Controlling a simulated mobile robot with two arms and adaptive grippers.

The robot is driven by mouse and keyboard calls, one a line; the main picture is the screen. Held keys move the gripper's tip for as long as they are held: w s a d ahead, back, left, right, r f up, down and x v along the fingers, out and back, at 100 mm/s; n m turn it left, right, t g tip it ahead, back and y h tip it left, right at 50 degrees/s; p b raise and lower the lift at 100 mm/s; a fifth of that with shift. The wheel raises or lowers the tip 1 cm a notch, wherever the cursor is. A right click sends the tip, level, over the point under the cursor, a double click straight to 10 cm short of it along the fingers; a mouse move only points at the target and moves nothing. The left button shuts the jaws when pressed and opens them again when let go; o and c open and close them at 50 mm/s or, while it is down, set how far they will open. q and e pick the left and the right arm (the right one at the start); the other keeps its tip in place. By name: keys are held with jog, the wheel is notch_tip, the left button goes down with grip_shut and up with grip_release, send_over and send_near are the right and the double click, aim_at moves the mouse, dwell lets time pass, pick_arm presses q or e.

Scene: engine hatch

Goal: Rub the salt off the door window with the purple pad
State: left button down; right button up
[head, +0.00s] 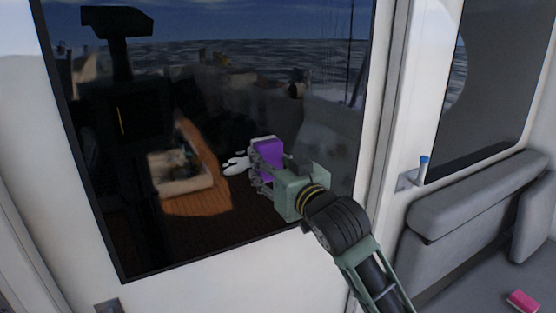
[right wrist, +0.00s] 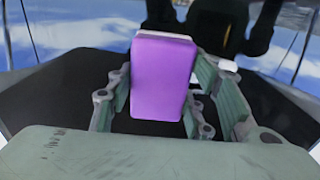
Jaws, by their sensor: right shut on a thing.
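The door window (head: 215,228) is a dark pane in a white door, in the middle of the head view. A white salt patch (head: 236,163) shows on the pane, just left of my right gripper. My right gripper (head: 262,168) is shut on the purple pad (head: 267,147) in front of the pane. The pad (right wrist: 160,82) also shows between the fingers in the right wrist view, with a white edge at its top. A bit of white shows behind the right finger there. I cannot tell whether the pad touches the glass. My left gripper is not in view.
A white frame post with a blue-tipped handle (head: 422,168) stands right of the window. Grey seat cushions (head: 478,200) fill the right side. A pink sponge (head: 522,300) lies on the grey surface at the bottom right. A dark latch (head: 108,306) sits on the door below the window.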

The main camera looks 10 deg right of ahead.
jog(key=shift+s+a+p, duration=0.3)
jog(key=shift+a, duration=0.55)
jog(key=shift+s+a+p, duration=0.25)
jog(key=shift+a, duration=0.6)
jog(key=shift+s+a+p, duration=0.3)
jog(key=shift+a, duration=0.55)
jog(key=shift+s+a+p, duration=0.15)
jog(key=shift+s+a, duration=0.1)
jog(key=shift+a, duration=0.55)
jog(key=shift+s+a+p, duration=0.1)
jog(key=shift+s+a, duration=0.2)
jog(key=shift+a, duration=0.55)
jog(key=shift+s+a+p, duration=0.15)
jog(key=shift+s+a, duration=0.1)
jog(key=shift+a, duration=0.55)
jog(key=shift+d, duration=0.1)
jog(key=shift+p+v, duration=0.4)
jog(key=shift+v, duration=0.4)
jog(key=p+v, duration=0.1)
jog(key=v, duration=0.3)
jog(key=shift+s+d, duration=0.1)
jog(key=shift+s, duration=0.05)
